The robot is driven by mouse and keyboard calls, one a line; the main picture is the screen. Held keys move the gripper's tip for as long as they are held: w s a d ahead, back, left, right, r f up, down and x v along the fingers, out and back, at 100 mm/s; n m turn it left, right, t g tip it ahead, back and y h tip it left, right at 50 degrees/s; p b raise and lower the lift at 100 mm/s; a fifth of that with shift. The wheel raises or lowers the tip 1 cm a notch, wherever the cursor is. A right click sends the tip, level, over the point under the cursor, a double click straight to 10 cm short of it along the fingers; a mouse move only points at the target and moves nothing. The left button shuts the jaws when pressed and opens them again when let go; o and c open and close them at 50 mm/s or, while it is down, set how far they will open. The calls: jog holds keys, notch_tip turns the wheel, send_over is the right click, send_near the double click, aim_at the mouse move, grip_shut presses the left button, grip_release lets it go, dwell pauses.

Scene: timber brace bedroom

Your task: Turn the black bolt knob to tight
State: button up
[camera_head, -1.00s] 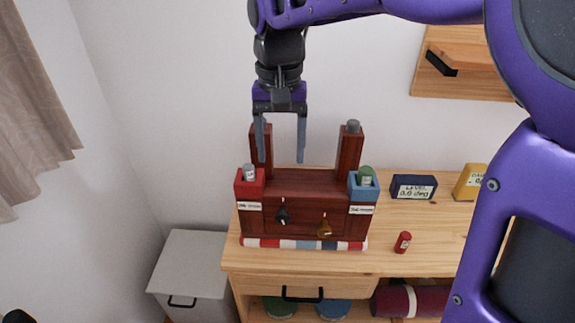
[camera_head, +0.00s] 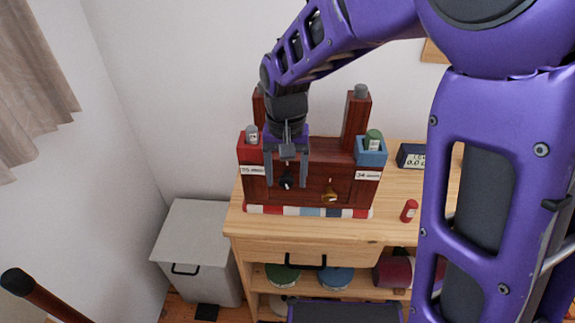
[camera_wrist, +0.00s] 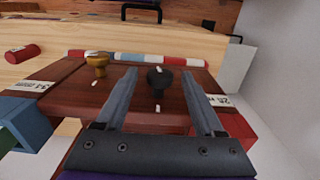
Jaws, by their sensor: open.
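A dark red wooden brace unit (camera_head: 350,158) stands on the wooden cabinet. The black bolt knob (camera_head: 287,182) is on the left of its front panel, and a brass knob (camera_head: 330,193) is to the right. My gripper (camera_head: 286,176) is open and pointing down, its two fingers in front of the panel's left half. In the wrist view the black knob (camera_wrist: 158,80) shows between the fingertips, with a visible gap on each side. A small white mark lies on the panel near it. The brass knob (camera_wrist: 97,62) is outside the fingers.
A red box (camera_head: 250,153) and a blue box (camera_head: 371,154) flank the panel, each holding a capped cylinder. A striped strip (camera_head: 310,212) runs along the base. A small red cylinder (camera_head: 409,210) and a dark level display (camera_head: 411,155) stand right.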

jog(key=shift+c, duration=0.3)
grip_shut()
jog(key=shift+d+f+y, duration=0.1)
jog(key=shift+d+y, duration=0.15)
jog(key=shift+y, duration=0.75)
jog(key=shift+y+b, duration=0.45)
jog(key=shift+y, duration=0.15)
jog(key=shift+o, duration=0.3)
grip_release()
jog(key=p+v, duration=0.3)
jog(key=v, duration=1.4)
jog(key=shift+r, duration=0.3)
jog(key=shift+d, duration=0.1)
